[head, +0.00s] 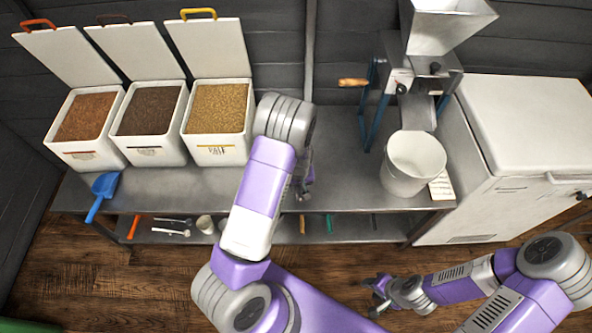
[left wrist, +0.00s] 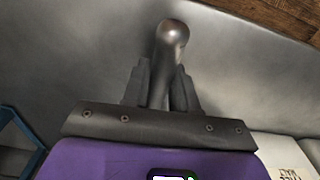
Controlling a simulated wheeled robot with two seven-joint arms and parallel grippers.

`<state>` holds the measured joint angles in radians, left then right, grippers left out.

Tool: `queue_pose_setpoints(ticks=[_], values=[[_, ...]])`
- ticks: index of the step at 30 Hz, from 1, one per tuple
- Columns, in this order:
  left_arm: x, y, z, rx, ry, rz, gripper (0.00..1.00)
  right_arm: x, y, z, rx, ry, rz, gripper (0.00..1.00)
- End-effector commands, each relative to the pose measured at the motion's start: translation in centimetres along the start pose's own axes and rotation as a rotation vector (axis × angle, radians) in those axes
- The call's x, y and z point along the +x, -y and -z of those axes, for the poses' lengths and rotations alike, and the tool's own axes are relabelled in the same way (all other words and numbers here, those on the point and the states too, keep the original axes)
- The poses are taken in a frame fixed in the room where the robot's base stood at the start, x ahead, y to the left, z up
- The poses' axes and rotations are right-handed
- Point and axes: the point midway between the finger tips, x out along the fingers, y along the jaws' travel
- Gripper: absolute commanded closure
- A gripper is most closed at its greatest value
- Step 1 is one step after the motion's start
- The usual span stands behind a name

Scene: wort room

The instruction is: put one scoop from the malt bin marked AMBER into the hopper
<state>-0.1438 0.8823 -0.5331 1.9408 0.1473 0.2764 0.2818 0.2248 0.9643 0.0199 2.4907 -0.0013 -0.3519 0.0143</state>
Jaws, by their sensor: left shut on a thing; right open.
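Three open white malt bins stand on the bench. The left (head: 85,130) holds reddish-brown malt, the middle (head: 151,125) dark brown, the right (head: 218,122) pale golden; I cannot read AMBER on any label. The hopper (head: 447,22) tops the mill at the right. My left gripper (head: 305,188) is above the bench, right of the pale bin. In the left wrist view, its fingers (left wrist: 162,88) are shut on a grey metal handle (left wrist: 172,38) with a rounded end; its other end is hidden. My right gripper (head: 376,292) is open and empty, in front of the bench.
A blue scoop (head: 103,186) lies at the bench's front left edge. A white bucket (head: 412,163) stands below the mill, beside a paper card (head: 441,187). A white chest (head: 530,130) is at the right. Small tools lie on the lower shelf (head: 345,232).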

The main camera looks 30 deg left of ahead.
Motion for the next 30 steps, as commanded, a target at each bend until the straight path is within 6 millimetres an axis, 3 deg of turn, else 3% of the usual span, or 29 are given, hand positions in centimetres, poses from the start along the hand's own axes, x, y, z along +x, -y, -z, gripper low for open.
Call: queue_pose_setpoints(ticks=[10, 30], values=[[-0.6, 0.0, 0.1, 0.0, -0.001, -0.001, 1.0, -0.5, 0.2, 0.0, 0.0, 0.0, 0.0, 0.57], [-6.0, 0.0, 0.3, 0.0, -0.001, 0.0, 1.0, -4.8, 1.8, -0.2, 0.0, 0.0, 0.0, 0.57]])
